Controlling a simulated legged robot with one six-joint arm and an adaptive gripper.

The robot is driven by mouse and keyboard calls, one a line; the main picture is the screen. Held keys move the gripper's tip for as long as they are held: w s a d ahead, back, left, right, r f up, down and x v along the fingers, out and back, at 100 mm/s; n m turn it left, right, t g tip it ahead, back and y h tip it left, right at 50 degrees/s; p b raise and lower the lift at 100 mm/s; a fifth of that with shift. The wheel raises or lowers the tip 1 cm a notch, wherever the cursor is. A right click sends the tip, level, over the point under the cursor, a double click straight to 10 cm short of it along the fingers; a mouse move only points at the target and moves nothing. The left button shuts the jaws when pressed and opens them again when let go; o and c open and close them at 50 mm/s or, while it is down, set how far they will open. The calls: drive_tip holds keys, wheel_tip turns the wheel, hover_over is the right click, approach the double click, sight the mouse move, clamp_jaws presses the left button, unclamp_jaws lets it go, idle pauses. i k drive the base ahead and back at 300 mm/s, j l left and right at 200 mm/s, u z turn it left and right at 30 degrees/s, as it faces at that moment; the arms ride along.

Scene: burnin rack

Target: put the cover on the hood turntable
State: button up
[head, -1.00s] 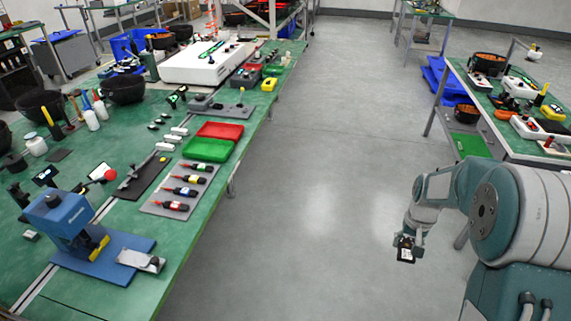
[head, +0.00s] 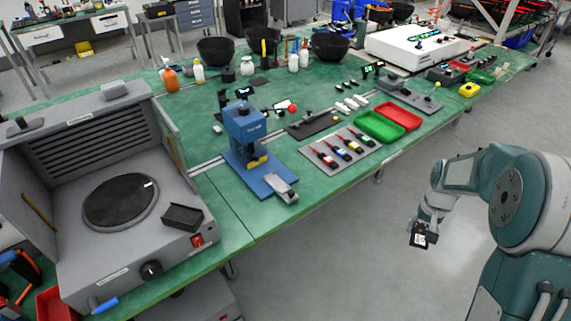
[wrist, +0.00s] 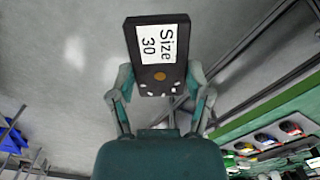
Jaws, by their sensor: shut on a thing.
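My gripper (head: 423,222) is shut on a black rectangular piece (head: 419,240) with a white label, held out over the floor to the right of the bench. In the wrist view the black piece (wrist: 160,65) reads "Size 30" and sits between the fingertips of my gripper (wrist: 160,90); whether it is the cover I cannot tell for sure. The hood turntable (head: 120,202) is a dark round disc inside a grey open-fronted hood (head: 98,135) at the left. Nothing lies on the disc. My gripper is far to its right.
A small dark open tray (head: 183,217) sits on the hood's front right, by a red switch (head: 198,241) and black knob (head: 151,270). A blue press (head: 244,135) stands on the green bench (head: 235,205) between hood and arm. The floor (head: 340,255) beside the bench is clear.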

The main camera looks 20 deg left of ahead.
sight(120, 197)
drive_tip(key=u, duration=1.35)
